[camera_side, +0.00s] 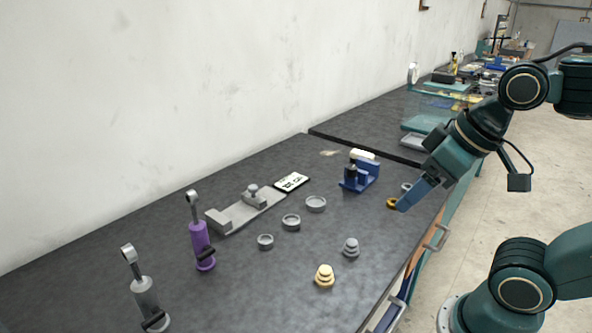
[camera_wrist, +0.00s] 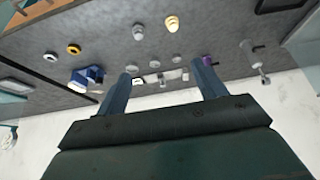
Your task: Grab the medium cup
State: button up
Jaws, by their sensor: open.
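Three shallow grey round cups stand in a slanting row in the middle of the dark bench. The middle one, of medium size (camera_side: 291,222), lies between the larger cup (camera_side: 316,204) and the smaller cup (camera_side: 265,241). In the wrist view the medium cup (camera_wrist: 154,64) shows small and far off between my fingers. My gripper (camera_side: 402,206) is at the right side of the bench, well to the right of the cups, beside an orange ring (camera_side: 390,203). In the wrist view its two blue fingers (camera_wrist: 164,69) are spread apart with nothing between them.
A blue fixture (camera_side: 360,175) stands between my gripper and the back. A grey stepped piece (camera_side: 351,248) and a cream one (camera_side: 324,277) are near the front edge. Purple (camera_side: 201,245) and grey (camera_side: 146,300) dampers stand left. A grey holder (camera_side: 240,211) lies behind the cups.

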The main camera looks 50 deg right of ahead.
jog(key=w+d+r+n+g+y, duration=0.1)
jog(key=w+d+n+g, duration=0.15)
jog(key=w+n, duration=1.05)
jog(key=w+d+f+n+g+y, duration=0.1)
jog(key=w+d+f, duration=0.2)
jog(key=w+f, duration=0.3)
jog(key=w+d+f+n+g+y, duration=0.1)
jog(key=w+d+f, duration=0.3)
jog(key=w, duration=0.8)
notch_tip(320, 180, down, 3)
jog(key=shift+w+r+n, duration=0.2)
jog(key=shift+w+n, duration=0.2)
jog(key=shift+f+g, duration=0.1)
jog(key=shift+g, duration=0.15)
